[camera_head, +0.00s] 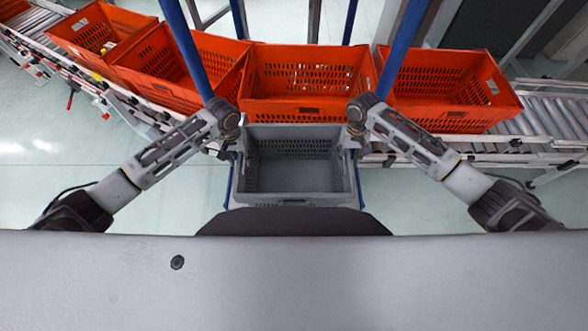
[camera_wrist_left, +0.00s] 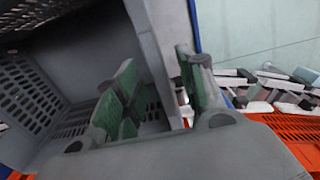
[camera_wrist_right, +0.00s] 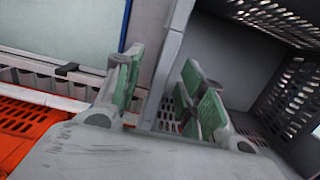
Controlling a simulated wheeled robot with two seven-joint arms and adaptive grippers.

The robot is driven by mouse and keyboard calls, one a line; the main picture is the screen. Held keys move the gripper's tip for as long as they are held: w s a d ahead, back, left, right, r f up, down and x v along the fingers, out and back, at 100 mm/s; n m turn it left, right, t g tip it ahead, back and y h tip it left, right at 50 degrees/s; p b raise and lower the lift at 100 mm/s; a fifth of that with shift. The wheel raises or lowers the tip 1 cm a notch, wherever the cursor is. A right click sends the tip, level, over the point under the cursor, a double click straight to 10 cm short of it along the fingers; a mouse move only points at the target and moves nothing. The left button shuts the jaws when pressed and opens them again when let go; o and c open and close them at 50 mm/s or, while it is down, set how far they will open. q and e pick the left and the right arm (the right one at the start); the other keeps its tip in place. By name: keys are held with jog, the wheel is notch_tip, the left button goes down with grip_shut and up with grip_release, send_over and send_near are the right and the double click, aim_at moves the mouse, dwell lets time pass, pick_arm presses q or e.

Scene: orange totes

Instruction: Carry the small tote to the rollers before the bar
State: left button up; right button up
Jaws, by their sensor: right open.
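The small grey tote (camera_head: 292,199) is upright and empty at the middle of the head view, in front of the row of orange totes. My left gripper (camera_wrist_left: 160,78) is open, with its green-padded fingers on either side of the tote's side wall (camera_wrist_left: 150,30). My right gripper (camera_wrist_right: 162,82) is open the same way around the opposite wall (camera_wrist_right: 175,45). Gaps show between pads and wall. In the head view both hands are mostly hidden at the tote's sides. Rollers (camera_head: 565,112) show at the right; I cannot clearly make out the bar.
Large orange totes (camera_head: 305,105) stand in a row on the conveyor behind the grey tote, one at the right (camera_head: 440,118) beside bare rollers. Blue uprights (camera_head: 187,48) and (camera_head: 402,45) rise near my arms. Pale floor is clear at both sides.

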pick_arm(q)
jog(key=shift+f, duration=0.4)
pick_arm(e)
jog(key=shift+f, duration=0.45)
pick_arm(q)
jog(key=shift+c, duration=0.5)
pick_arm(e)
jog(key=shift+c, duration=0.5)
pick_arm(q)
grip_shut()
pick_arm(e)
grip_shut()
jog(key=shift+r, duration=0.1)
